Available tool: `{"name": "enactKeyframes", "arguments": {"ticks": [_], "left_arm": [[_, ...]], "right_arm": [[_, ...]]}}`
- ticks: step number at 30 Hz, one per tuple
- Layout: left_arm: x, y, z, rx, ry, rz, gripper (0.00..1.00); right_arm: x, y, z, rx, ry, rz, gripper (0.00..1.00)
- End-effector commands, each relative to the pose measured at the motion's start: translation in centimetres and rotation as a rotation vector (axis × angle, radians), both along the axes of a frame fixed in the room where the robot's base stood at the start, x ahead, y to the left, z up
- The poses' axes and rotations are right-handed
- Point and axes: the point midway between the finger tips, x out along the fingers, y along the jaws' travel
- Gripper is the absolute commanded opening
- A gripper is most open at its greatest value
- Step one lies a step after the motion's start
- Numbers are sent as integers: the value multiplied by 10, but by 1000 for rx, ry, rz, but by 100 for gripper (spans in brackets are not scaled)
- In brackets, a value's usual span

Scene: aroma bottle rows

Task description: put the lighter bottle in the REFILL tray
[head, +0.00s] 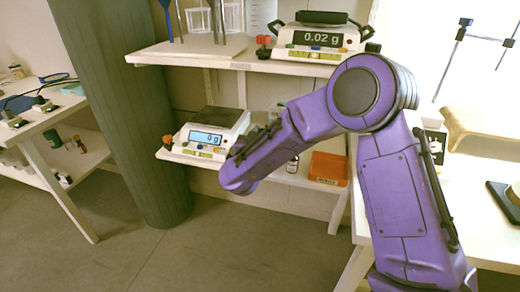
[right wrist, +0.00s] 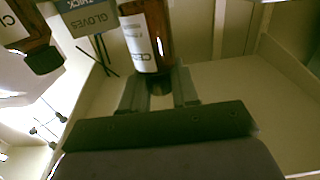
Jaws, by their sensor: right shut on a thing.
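My right gripper (right wrist: 160,92) is shut on a brown bottle (right wrist: 158,38) with a white label, near its neck end. A second brown bottle (right wrist: 28,38) with a black cap shows at the upper left of the right wrist view, apart from the gripper. In the head view my purple right arm reaches to the shelf and hides the gripper and the held bottle. A small orange tray (head: 328,168) sits on the lower shelf, right of my wrist; its label is too small to read surely. My left gripper is out of view.
A scale (head: 212,132) on the lower shelf reads 0 g. Another scale (head: 318,38) on the upper shelf reads 0.02 g. A thick grey-green column (head: 125,110) stands left of the shelves. A gloves box (right wrist: 92,15) shows in the right wrist view.

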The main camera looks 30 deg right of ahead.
Motion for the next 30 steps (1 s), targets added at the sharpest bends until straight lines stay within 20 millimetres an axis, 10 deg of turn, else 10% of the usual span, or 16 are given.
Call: {"name": "enactKeyframes", "arguments": {"ticks": [10, 20, 21, 23, 30], "left_arm": [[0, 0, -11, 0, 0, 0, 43], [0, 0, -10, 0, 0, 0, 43], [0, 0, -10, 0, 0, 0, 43], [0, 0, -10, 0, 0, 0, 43], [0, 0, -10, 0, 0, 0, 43]], "right_arm": [[12, -3, -45, -1, 1, 2, 0], [11, -3, -47, -1, -1, 2, 0], [11, -3, -47, 0, -1, 1, 36], [11, -3, -47, 0, -1, 1, 55], [11, -3, -47, 0, -1, 1, 55]]}}
